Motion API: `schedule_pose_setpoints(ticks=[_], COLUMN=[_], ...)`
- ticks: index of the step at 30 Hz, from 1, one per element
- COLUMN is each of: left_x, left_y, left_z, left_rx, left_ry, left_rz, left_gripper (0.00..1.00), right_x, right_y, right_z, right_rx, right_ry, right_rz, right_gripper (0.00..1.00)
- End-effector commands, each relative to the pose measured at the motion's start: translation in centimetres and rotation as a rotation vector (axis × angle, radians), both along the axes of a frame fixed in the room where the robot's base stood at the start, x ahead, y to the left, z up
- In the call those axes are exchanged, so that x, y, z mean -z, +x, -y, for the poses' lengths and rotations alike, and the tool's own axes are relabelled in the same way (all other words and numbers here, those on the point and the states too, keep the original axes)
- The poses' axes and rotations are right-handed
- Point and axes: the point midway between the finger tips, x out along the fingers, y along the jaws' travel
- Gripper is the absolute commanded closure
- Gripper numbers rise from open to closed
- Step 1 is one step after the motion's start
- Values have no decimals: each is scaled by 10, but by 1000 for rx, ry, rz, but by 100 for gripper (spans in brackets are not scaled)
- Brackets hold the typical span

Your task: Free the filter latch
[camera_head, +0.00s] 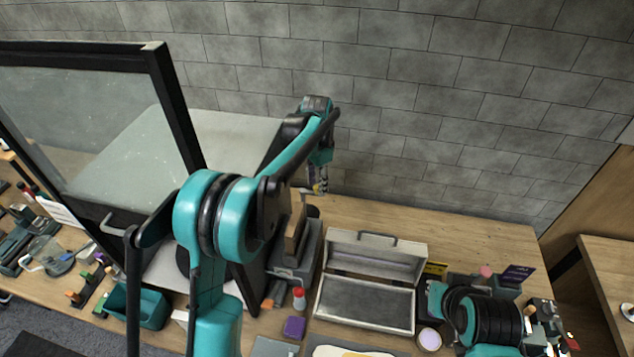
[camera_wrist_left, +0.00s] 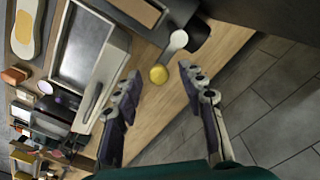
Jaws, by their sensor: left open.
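I cannot tell whether either piece is the filter latch. The fingers do not visibly touch them. My right gripper is not clearly visible.
The machine's framed glass door (camera_head: 90,125) stands open at left. An open metal case (camera_head: 365,305) lies on the bench (camera_head: 480,232), with its handle near the left finger in the wrist view. A purple block (camera_head: 294,327) sits in front. The bench's back right is clear.

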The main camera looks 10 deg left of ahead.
Motion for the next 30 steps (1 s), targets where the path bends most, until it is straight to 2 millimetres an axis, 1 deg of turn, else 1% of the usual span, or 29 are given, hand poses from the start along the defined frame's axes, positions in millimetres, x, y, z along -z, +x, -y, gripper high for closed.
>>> schedule_pose_setpoints(ticks=[2,5,8,15,18,21,24,30], left_x=[-3,-14,-33,-85,-102,-113,-119,-120], left_y=[0,0,0,0,0,0,0,0], left_z=[0,0,0,0,0,0,0,0], left_rx=[0,0,0,0,0,0,0,0], left_ry=[0,0,0,0,0,0,0,0], left_rz=[0,0,0,0,0,0,0,0], left_gripper=[59,59,59,59,59,59,59,59], right_x=[0,0,0,0,0,0,0,0], right_y=[0,0,0,0,0,0,0,0], right_z=[0,0,0,0,0,0,0,0], right_rx=[0,0,0,0,0,0,0,0], right_ry=[0,0,0,0,0,0,0,0], right_rz=[0,0,0,0,0,0,0,0], right_gripper=[100,100,100,100,100,100,100,100])
